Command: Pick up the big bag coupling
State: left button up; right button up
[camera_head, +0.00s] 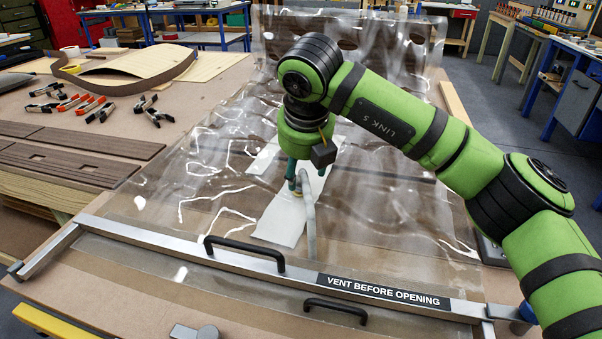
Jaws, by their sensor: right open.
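The clear vacuum bag (190,190) lies spread over the bench, with pale strips (279,222) showing under it. A grey hose (309,222) runs on the bag up to a small fitting under my right gripper, which seems to be the bag coupling; the fingers hide most of it. My right gripper (298,183) points down with its teal fingers apart, one on either side of the hose end. Whether they touch it I cannot tell. My left gripper is out of view.
A metal closing bar with black handles (244,252) and a label "VENT BEFORE OPENING" (378,290) crosses the front. A grey metal piece (194,332) lies at the front edge. Spring clamps (75,103) and dark boards (70,160) lie at left.

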aim_at(301, 177)
jog(key=p+x, duration=0.1)
jog(key=x, duration=0.4)
jog(key=shift+s, duration=0.1)
jog(key=shift+f, duration=0.15)
jog(key=shift+c, duration=1.2)
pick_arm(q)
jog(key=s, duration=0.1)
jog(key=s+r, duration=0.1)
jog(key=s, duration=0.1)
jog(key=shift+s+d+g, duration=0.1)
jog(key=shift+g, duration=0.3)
pick_arm(e)
jog(key=shift+f, duration=0.15)
grip_shut()
